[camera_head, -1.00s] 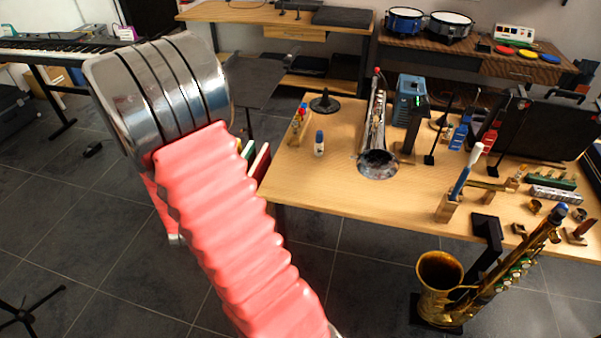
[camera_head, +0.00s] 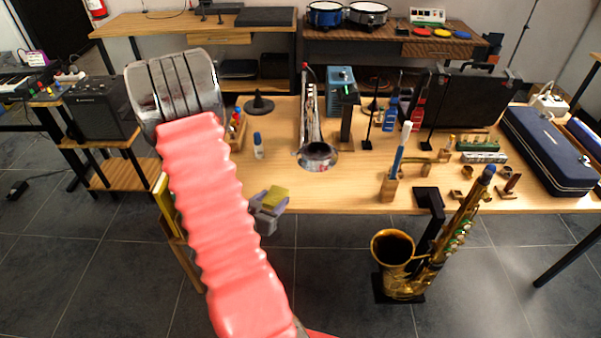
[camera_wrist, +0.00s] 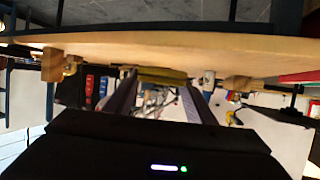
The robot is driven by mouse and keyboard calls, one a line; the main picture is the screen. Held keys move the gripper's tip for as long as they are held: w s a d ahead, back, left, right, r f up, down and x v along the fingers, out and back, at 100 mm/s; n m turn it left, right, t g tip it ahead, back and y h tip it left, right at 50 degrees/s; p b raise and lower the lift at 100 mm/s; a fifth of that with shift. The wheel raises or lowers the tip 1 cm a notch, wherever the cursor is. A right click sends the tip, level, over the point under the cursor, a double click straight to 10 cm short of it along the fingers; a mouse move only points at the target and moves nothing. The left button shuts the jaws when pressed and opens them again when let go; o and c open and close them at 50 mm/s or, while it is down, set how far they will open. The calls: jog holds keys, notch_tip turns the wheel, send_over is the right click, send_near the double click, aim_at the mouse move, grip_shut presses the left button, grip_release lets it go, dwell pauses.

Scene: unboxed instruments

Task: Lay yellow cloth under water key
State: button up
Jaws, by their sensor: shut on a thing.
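The yellow cloth (camera_head: 276,195) looks like a small folded pad. My gripper (camera_head: 268,207) is shut on it and holds it at the table's front edge, left of the silver brass instrument. The cloth also shows in the wrist view as a thin yellow strip (camera_wrist: 165,73) between my two fingers (camera_wrist: 160,85). The silver instrument (camera_head: 312,118) stretches from the back of the table toward the front, with its bell (camera_head: 318,152) nearest me. Its water key is too small to make out. My arm covers the table's left end.
The wooden table (camera_head: 340,195) has a bare strip along its front. A pen holder (camera_head: 390,186) stands to the right. A gold saxophone (camera_head: 420,255) stands on the floor in front.

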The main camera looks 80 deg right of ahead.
jog(key=shift+s, duration=0.3)
jog(key=shift+d, duration=0.1)
send_over(298, 176)
jog(key=a, duration=0.1)
jog(key=shift+w, duration=0.1)
dwell(0.3)
jog(key=shift+d, duration=0.35)
jog(key=shift+d+f, duration=0.25)
jog(key=shift+f, duration=1.55)
jog(key=shift+f, duration=0.1)
